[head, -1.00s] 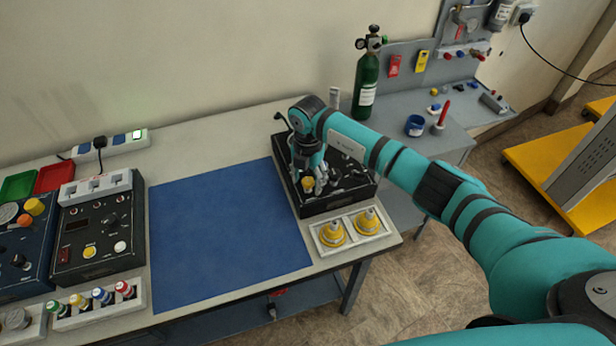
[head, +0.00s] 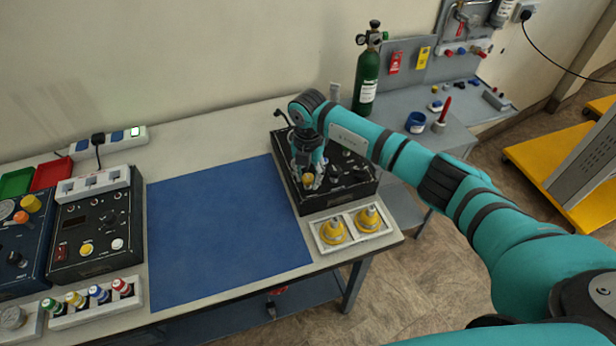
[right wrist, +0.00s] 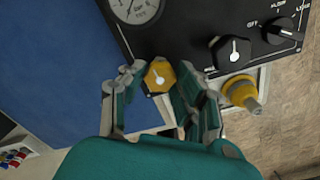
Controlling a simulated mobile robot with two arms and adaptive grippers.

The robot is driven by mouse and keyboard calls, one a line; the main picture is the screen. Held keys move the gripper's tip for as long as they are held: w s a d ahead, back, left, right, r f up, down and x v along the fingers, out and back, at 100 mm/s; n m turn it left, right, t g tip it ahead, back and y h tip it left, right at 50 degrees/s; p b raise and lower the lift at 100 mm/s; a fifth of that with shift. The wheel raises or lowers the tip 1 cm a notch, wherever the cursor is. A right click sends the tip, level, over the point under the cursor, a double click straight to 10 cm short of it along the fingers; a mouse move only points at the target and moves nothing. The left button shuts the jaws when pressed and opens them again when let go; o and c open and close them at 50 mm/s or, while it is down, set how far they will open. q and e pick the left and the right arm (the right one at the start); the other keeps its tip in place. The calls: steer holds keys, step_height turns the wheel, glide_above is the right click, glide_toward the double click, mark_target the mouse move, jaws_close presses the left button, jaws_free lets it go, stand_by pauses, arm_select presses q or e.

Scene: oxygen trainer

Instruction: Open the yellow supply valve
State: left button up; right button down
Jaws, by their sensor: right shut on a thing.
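The yellow supply valve (right wrist: 158,78) is a yellow faceted knob with a white pointer, on the black trainer box (head: 335,200). In the head view the yellow knob (head: 308,179) shows just below my right gripper (head: 308,183). In the right wrist view my right gripper (right wrist: 158,84) has one finger on each side of the yellow knob and is shut on it. The white pointer is visible between the fingers. My left gripper is not in view.
A black knob (right wrist: 233,52) sits right beside the valve, with a gauge (right wrist: 135,8) above. A white tray with two yellow fittings (head: 350,244) stands in front of the box. The blue mat (head: 225,230) to the left is clear.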

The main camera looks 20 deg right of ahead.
steer(key=n+b, duration=1.1)
steer(key=shift+f+n, duration=0.15)
steer(key=shift+n, duration=0.25)
steer(key=n+b, duration=0.4)
steer(key=n, duration=0.1)
steer(key=n+b, duration=0.2)
steer(key=n, duration=0.1)
steer(key=shift+r+n+b, duration=0.25)
steer(key=shift+n+b, duration=0.2)
steer(key=shift+n, duration=0.75)
steer(key=c, duration=0.9)
jaws_free()
steer(key=shift+c, duration=0.2)
